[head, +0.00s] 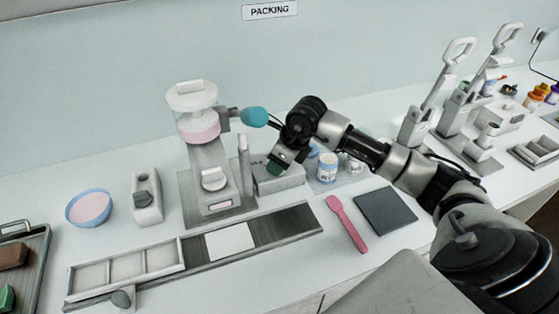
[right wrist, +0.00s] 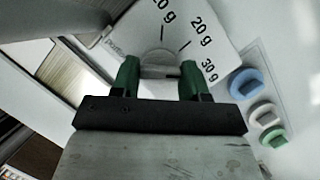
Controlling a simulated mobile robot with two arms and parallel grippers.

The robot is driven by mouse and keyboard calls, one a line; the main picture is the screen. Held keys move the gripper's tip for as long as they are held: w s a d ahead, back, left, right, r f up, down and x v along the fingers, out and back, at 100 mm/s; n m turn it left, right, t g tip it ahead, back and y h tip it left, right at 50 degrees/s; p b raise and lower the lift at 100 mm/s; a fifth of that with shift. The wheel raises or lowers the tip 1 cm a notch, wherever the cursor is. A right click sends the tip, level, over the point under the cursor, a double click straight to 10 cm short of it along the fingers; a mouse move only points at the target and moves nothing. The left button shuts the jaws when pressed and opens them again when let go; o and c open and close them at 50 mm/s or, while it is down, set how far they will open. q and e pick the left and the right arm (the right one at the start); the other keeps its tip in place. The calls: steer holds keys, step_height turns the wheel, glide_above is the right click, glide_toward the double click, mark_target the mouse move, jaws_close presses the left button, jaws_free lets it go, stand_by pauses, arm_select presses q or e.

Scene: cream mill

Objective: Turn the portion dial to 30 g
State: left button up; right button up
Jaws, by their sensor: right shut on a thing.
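The portion dial (right wrist: 158,62) is a grey round knob in the right wrist view, set on a white scale plate (right wrist: 215,25). The plate carries printed gram marks; "20 g" and "30 g" can be read, and another mark is partly cut off at the top. My right gripper (right wrist: 158,78) has its green fingers on either side of the knob and is shut on it. Which mark the knob points to cannot be told. In the head view my right gripper (head: 275,167) is at the low grey box (head: 283,183) beside the cream mill (head: 205,160); the dial is hidden there. My left gripper is not in view.
A jar (head: 327,168), a pink spatula (head: 347,222) and a dark pad (head: 385,212) are right of the box. A tray rail (head: 270,227) runs in front. A teal-tipped handle (head: 254,117) juts from the mill.

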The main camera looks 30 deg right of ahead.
steer(key=o, duration=0.9)
steer(key=b+v, duration=0.2)
steer(key=v, duration=0.9)
